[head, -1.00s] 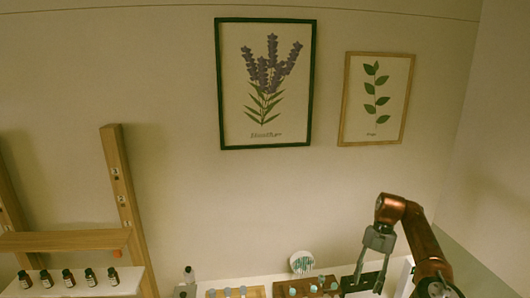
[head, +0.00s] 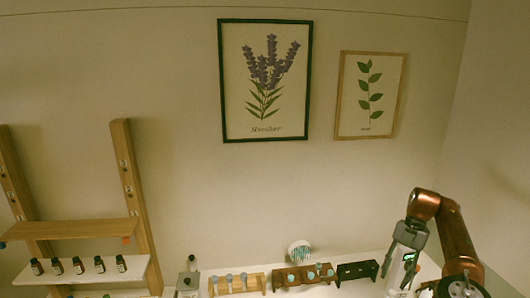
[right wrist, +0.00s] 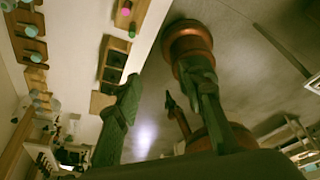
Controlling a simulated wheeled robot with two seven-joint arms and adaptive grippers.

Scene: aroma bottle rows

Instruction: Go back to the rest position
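My right arm comes in at the right of the head view, with its wrist pointing down and the right gripper (head: 396,288) low by the bottom edge, mostly cut off. In the right wrist view its two fingers stand apart with nothing between them, so the right gripper (right wrist: 163,95) is open and empty. My left gripper does not show in the head view.
A wooden shelf (head: 70,230) with several dark bottles stands at the left. On the white counter are a light wooden rack (head: 238,284), a brown rack (head: 304,275) with bottles, and a dark empty rack (head: 357,271). Two framed pictures hang above.

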